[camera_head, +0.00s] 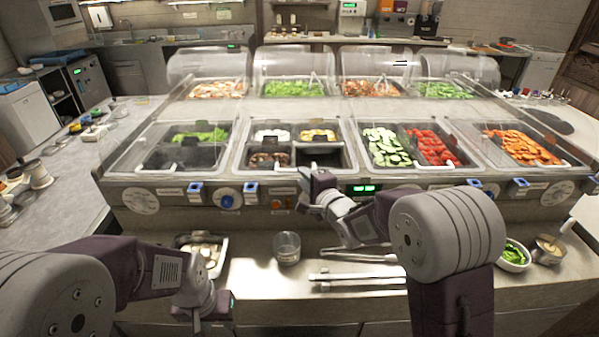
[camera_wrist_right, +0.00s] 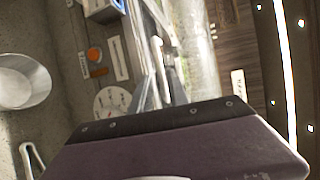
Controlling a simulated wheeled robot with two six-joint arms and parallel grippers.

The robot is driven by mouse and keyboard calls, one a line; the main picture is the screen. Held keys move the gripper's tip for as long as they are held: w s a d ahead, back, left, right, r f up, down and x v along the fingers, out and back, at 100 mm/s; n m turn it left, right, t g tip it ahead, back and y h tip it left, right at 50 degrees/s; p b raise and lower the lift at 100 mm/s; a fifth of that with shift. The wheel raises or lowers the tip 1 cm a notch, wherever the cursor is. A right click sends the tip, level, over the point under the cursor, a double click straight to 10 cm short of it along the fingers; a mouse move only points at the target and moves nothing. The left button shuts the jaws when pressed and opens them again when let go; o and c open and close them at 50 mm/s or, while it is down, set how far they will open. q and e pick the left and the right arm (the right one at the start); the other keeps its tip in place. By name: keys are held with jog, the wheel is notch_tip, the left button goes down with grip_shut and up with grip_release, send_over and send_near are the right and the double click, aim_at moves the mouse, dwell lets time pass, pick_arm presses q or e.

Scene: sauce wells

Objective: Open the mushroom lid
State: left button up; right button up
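A row of clear-lidded wells runs along the front of the counter. The second well from the left (camera_head: 240,162) has compartments with white, orange-yellow and dark brown pieces; the brown pieces (camera_head: 268,159) may be mushrooms, but I cannot be sure. Its clear cover looks down, and its front right compartment looks dark and empty. My right gripper (camera_head: 316,184) is at the front edge of this well, by its right half; whether it touches the cover is unclear. My left gripper (camera_head: 217,308) is low at the front left, away from the wells.
A small tray of pale slices (camera_head: 202,250), a clear cup (camera_head: 287,248) and metal tongs (camera_head: 355,279) lie on the front counter. Bowls of greens (camera_head: 514,255) stand at the right. Blue clips and knobs line the front panel.

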jog(key=shift+x, duration=1.8)
grip_shut()
